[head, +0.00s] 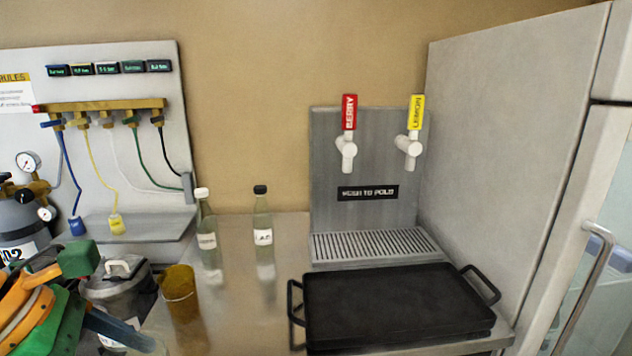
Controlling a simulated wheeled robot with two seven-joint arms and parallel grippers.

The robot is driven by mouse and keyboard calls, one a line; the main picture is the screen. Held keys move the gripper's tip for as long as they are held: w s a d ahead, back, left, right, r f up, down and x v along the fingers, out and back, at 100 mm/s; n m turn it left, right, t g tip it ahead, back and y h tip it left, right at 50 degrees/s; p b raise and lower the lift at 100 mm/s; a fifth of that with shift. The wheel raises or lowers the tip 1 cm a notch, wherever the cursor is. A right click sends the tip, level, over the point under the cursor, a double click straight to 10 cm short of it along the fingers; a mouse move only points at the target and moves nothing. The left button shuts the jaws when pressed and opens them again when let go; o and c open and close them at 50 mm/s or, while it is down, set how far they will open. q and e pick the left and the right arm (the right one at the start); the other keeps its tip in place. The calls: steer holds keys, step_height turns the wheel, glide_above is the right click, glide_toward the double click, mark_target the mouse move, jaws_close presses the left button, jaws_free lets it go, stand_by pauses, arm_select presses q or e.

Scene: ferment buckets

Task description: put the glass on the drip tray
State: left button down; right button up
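The drip tray (375,245) is a grey slotted grille below two white taps, one with a red BERRY handle (349,112) and one with a yellow LEMON handle (416,112). Nothing stands on its grille. I cannot make out a clear drinking glass. An amber, cup-like vessel (181,292) stands on the counter at the lower left. An orange and green arm part, which looks like my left gripper (88,292), is at the lower left edge, left of the amber vessel. Its finger opening is unclear. My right gripper is not in view.
A black tray with two handles (395,305) lies in front of the drip tray. Two bottles (206,235) (263,228) stand left of the dispenser. A grey lidded container (116,285) is beside the amber vessel. A steel cabinet (500,150) bounds the right.

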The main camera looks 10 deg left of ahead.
arm_select(q)
steer(key=d+f+m+g+y, duration=0.2)
steer(key=d+f+m+g, duration=0.2)
steer(key=m, duration=0.9)
steer(key=w+d+f+m+g+y, duration=0.1)
steer(key=d+f+m+g+y, duration=0.2)
steer(key=m, duration=1)
steer(key=shift+w+d+f+g, duration=0.15)
steer(key=shift+d+f+g, duration=0.7)
steer(key=shift+f+g, duration=1.3)
steer(key=shift+f+t, duration=0.25)
